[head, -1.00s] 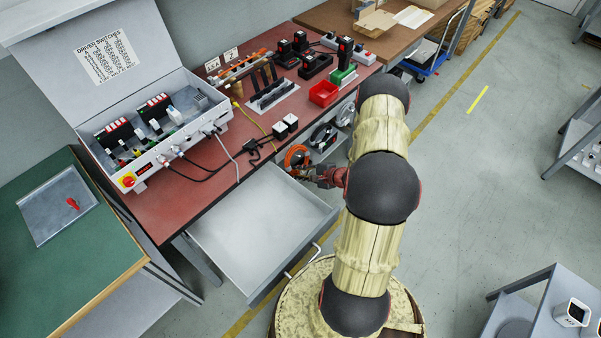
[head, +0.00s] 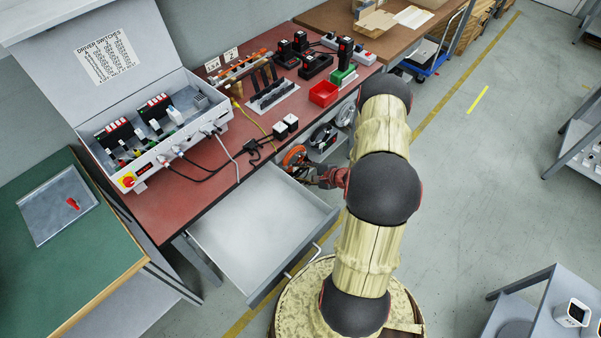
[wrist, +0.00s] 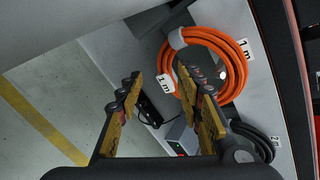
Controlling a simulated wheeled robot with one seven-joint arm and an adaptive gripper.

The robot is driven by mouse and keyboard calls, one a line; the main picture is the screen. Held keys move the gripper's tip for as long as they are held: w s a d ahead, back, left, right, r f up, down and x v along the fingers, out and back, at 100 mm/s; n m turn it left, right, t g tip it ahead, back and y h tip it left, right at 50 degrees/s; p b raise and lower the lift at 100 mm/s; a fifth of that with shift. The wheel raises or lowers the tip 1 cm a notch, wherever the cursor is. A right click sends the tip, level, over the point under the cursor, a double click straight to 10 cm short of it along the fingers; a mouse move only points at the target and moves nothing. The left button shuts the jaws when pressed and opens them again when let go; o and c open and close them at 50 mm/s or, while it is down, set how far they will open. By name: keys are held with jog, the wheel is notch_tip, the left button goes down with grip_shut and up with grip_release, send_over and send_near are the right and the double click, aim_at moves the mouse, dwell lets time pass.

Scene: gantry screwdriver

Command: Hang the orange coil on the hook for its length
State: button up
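The orange coil (wrist: 236,60) is against the grey panel under the bench, beside a "1 m" sign (wrist: 245,48). It has a grey wrap and a white "1 m" tag (wrist: 166,83). A small pale knob (wrist: 222,75), perhaps the hook's tip, shows inside its ring; contact with it is unclear. In the head view the orange coil (head: 293,157) shows below the bench's front edge. My gripper (wrist: 148,75) has its fingers apart, with nothing visibly clamped. The right finger overlaps the coil's left side; whether they touch is unclear. My gripper (head: 308,172) is just right of the coil in the head view.
A black coil (wrist: 258,143) is by a "2 m" sign (wrist: 274,142) on the panel. An open, empty drawer (head: 262,232) sticks out left of my gripper. The red bench top (head: 190,185) above carries a switch box, cables and a red bin (head: 323,93).

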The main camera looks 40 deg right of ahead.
jog(key=v, duration=1.1)
jog(key=shift+s+r, duration=0.15)
jog(key=shift+s, duration=0.1)
jog(key=w+a+r+n+g+y, duration=0.25)
jog(key=a+r+n, duration=0.35)
jog(key=a+r, duration=0.55)
jog(key=w+a+r+n+g+y, duration=0.2)
jog(key=a+r+n+g, duration=0.2)
jog(key=a+r+n, duration=0.55)
jog(key=s+a+r+n+h, duration=0.2)
jog(key=s+a+r, duration=0.2)
jog(key=r, duration=0.3)
jog(key=s+a+r+n+h+p, duration=0.1)
jog(key=s+a+r+n+h, duration=0.1)
jog(key=s+a+r, duration=0.2)
jog(key=s+a+r+n+h, duration=0.2)
jog(key=s+a+r+n, duration=0.1)
jog(key=s+r, duration=0.4)
notch_tip(320, 180, up, 3)
jog(key=shift+s+a+r+t+h, duration=0.1)
jog(key=shift+s+a+t+h, duration=0.1)
jog(key=shift+a+t+h, duration=0.2)
